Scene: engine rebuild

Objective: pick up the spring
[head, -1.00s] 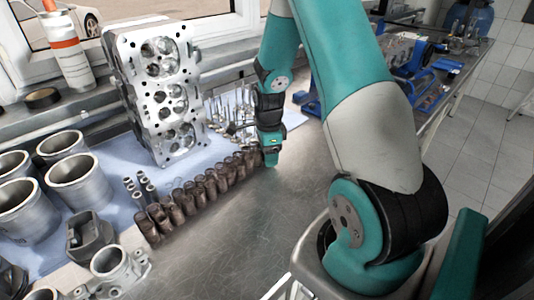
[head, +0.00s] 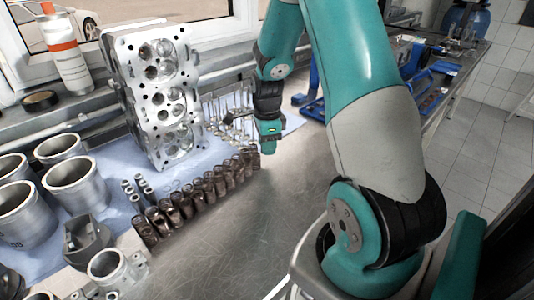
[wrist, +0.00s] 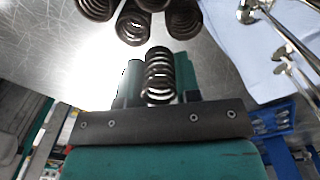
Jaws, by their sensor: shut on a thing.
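A dark coil spring (wrist: 159,75) stands between the jaws of my gripper (wrist: 158,88) in the wrist view, and the jaws are shut on it. In the head view my gripper (head: 267,145) is just past the far right end of a row of similar brown springs (head: 195,198). The held spring is hidden there behind the gripper. In the wrist view several other springs (wrist: 134,22) show at the top, apart from the held one.
Several valves (head: 230,118) lie on the blue cloth behind the springs. A cylinder head (head: 160,95) stands upright to the left, with several metal cylinder liners (head: 75,185) at the far left. The bare metal bench (head: 235,245) in front is clear.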

